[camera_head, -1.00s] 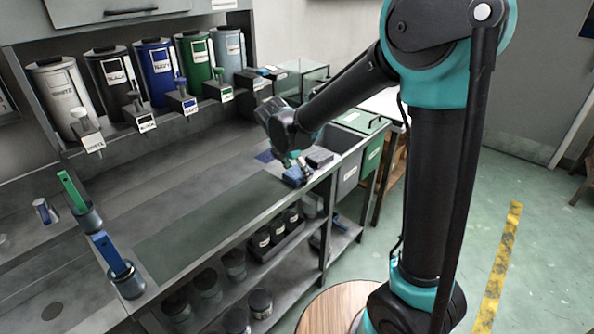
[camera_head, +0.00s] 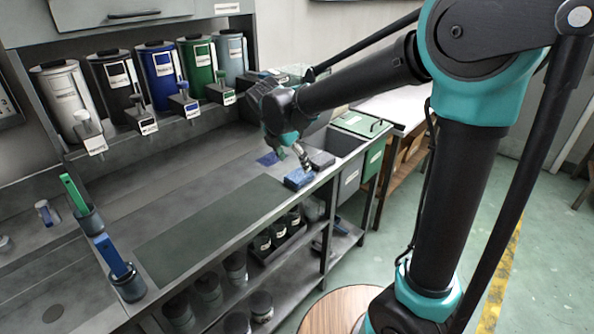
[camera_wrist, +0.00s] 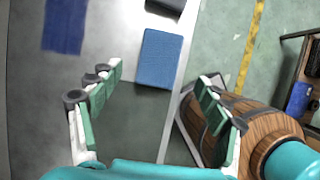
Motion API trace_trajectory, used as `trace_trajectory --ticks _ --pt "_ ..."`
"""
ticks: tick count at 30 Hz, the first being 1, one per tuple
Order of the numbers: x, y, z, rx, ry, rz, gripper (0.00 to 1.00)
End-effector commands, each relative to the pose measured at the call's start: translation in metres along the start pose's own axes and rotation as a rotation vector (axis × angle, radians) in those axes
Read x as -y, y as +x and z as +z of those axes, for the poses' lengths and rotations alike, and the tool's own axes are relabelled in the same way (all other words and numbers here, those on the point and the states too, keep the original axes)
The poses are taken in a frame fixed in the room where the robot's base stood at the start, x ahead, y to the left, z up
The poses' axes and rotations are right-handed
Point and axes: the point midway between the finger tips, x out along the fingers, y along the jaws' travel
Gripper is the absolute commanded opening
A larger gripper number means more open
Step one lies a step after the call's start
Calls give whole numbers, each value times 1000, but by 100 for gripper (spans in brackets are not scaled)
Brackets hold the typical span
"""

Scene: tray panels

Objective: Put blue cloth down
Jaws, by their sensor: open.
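The blue cloth (camera_head: 299,178), a folded block shape, lies flat on the grey bench near its front edge, at the right end of the dark green mat. In the wrist view the blue cloth (camera_wrist: 160,58) shows whole, just beyond my fingertips. My gripper (camera_head: 304,158) is above and behind it in the head view. In the wrist view my gripper (camera_wrist: 158,76) has its two green-padded fingers wide apart with nothing between them, clear of the cloth.
A dark block (camera_head: 321,160) lies right of the cloth. A flat dark blue patch (camera_head: 267,159) is behind it. Labelled canisters (camera_head: 158,70) line the back shelf. Two holders with green and blue handled tools (camera_head: 110,256) stand at left. The mat (camera_head: 210,228) is bare.

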Motion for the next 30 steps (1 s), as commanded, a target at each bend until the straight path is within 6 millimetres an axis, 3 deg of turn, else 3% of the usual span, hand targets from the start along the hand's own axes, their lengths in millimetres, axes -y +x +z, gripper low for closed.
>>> trace_trajectory --ticks 3,9,15,19,23,30 --pt "0 -23 0 0 -1 1 77" --pt "0 -46 0 0 -1 1 77" --pt "0 -52 0 0 2 1 77" --pt "13 -42 7 -11 91 1 77" --pt "54 -12 20 -50 389 5 77" --pt "168 57 28 -155 1238 3 77"
